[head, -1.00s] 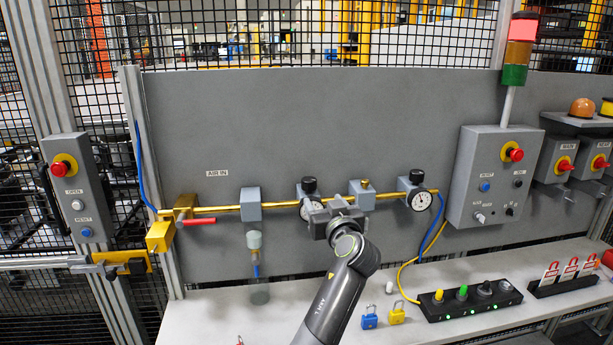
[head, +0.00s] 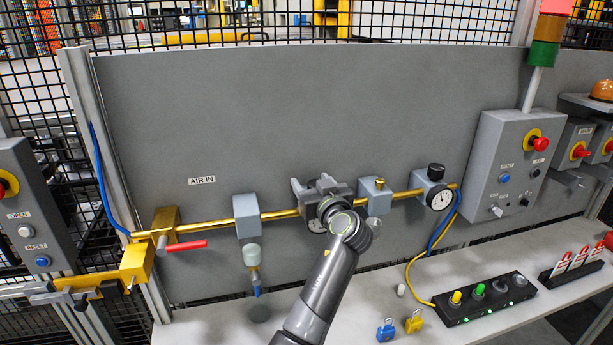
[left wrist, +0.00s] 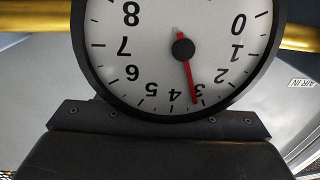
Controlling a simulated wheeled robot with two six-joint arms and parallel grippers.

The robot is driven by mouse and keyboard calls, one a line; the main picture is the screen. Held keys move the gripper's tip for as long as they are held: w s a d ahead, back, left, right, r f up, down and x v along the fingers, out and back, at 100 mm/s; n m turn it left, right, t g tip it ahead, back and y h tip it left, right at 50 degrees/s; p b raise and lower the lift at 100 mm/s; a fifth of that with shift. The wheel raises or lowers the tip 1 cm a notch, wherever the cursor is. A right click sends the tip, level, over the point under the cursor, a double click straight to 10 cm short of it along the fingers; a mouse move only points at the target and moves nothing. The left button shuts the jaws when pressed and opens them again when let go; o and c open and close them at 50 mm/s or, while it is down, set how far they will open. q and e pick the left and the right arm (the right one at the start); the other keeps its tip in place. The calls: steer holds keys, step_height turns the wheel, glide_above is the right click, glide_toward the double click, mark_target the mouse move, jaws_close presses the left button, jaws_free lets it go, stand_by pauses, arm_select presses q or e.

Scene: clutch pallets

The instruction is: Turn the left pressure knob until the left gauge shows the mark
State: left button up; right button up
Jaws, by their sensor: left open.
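The left gauge (head: 316,226) sits on the brass pipe and is mostly covered by my left gripper in the head view. In the left wrist view the left gauge (left wrist: 140,60) fills the top, upside down, with a white dial and black numbers. Its red needle (left wrist: 189,75) points between 3 and 4, nearer 3. A target mark cannot be made out. The left pressure knob is hidden behind my left gripper (head: 320,186), which is open at the height of the knob. Whether it touches the knob cannot be told. My right gripper is out of view.
The right regulator has a black knob (head: 436,171) and a gauge (head: 440,198). A red-handled valve (head: 187,246) is at the left on the pipe (head: 280,214). Padlocks (head: 413,322) and a button strip (head: 484,299) rest on the bench.

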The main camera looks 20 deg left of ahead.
arm_select(q)
steer(key=shift+s+d+r, duration=0.1)
steer(key=shift+d, duration=0.05)
steer(key=shift+s+d, duration=0.1)
steer(key=shift+d, duration=0.05)
steer(key=shift+c, duration=0.3)
steer(key=c, duration=0.9)
